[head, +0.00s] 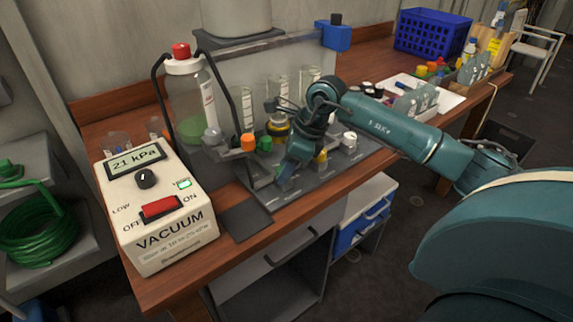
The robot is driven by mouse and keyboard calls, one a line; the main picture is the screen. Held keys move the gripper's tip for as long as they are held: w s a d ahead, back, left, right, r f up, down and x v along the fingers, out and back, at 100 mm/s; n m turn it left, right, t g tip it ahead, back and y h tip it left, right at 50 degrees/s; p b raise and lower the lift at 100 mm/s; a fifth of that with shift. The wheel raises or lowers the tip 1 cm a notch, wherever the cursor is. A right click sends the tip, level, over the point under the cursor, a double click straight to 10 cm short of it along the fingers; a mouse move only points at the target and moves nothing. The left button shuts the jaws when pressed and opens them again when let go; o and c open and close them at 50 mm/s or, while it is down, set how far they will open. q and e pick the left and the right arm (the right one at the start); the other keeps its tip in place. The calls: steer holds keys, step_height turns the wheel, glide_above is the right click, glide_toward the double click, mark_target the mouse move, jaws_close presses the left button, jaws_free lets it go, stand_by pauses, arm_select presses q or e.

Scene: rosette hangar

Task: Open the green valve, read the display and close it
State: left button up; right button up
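The green valve knob (265,144) is in the row of coloured knobs along the front of the grey manifold, just right of the orange knob (248,141). The white vacuum box (170,205) stands at the left, and its display (136,160) reads 21 kPa. Its red switch (161,209) sits between OFF and ON, and a small green lamp is lit. My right gripper (286,176) points down at the manifold's front, just right of and below the green knob. Its fingers are small and partly merged with the wrist, so their opening is unclear. My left gripper is out of view.
A bottle with a red cap (196,100) and black tubes stand behind the box. Yellow (321,156) and white (349,141) knobs are right of my gripper. A white tray (450,100) and a blue crate (432,34) are farther right. Bare bench shows at the front edge.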

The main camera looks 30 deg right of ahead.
steer(key=c, duration=0.7)
steer(key=shift+c, duration=0.2)
